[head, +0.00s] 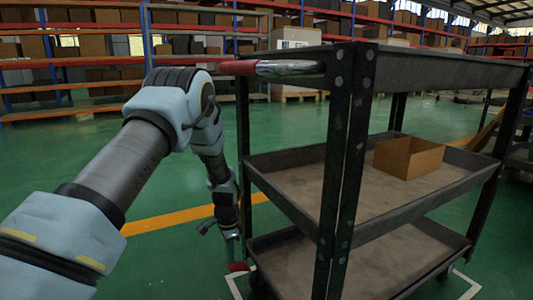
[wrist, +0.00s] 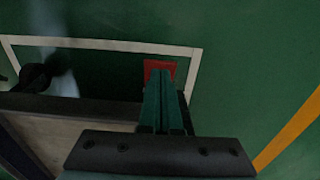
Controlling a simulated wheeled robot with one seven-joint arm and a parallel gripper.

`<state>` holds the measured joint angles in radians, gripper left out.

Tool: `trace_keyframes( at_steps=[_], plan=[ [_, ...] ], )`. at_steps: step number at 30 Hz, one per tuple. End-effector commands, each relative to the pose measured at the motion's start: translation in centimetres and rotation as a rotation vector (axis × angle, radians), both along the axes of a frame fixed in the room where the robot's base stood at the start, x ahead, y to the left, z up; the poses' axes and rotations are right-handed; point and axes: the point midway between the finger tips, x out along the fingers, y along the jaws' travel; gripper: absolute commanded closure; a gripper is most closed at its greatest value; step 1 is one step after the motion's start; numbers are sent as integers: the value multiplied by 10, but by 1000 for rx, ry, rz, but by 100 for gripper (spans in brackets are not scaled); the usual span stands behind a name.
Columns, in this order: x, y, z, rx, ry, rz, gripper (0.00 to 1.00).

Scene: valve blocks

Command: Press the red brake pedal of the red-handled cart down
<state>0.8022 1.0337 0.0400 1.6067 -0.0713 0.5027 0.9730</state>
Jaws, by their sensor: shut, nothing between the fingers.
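The cart (head: 340,150) is dark metal with three shelves, and its red handle (head: 238,67) is at the upper left. The red brake pedal (head: 237,267) is low at the cart's left end, near the floor. In the wrist view the red pedal (wrist: 159,66) lies just beyond my fingertips, which cover part of it. My gripper (head: 232,256) points down at the pedal from above. In the wrist view my gripper (wrist: 163,74) is shut and empty, its green fingers side by side. I cannot tell whether the tips touch the pedal.
An open cardboard box (head: 408,157) sits on the cart's middle shelf. A white line (head: 233,285) on the green floor frames the cart's place, and a yellow line (head: 170,218) runs behind my arm. A dark caster (wrist: 36,77) shows at the left in the wrist view.

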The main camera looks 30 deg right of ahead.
Motion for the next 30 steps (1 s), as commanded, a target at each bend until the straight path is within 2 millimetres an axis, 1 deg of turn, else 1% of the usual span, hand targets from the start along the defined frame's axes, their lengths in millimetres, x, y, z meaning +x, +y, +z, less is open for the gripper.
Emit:
trace_keyframes(
  at_steps=[30],
  plan=[
    [0, 0, -30, 0, 1, -1, 100]
  ],
)
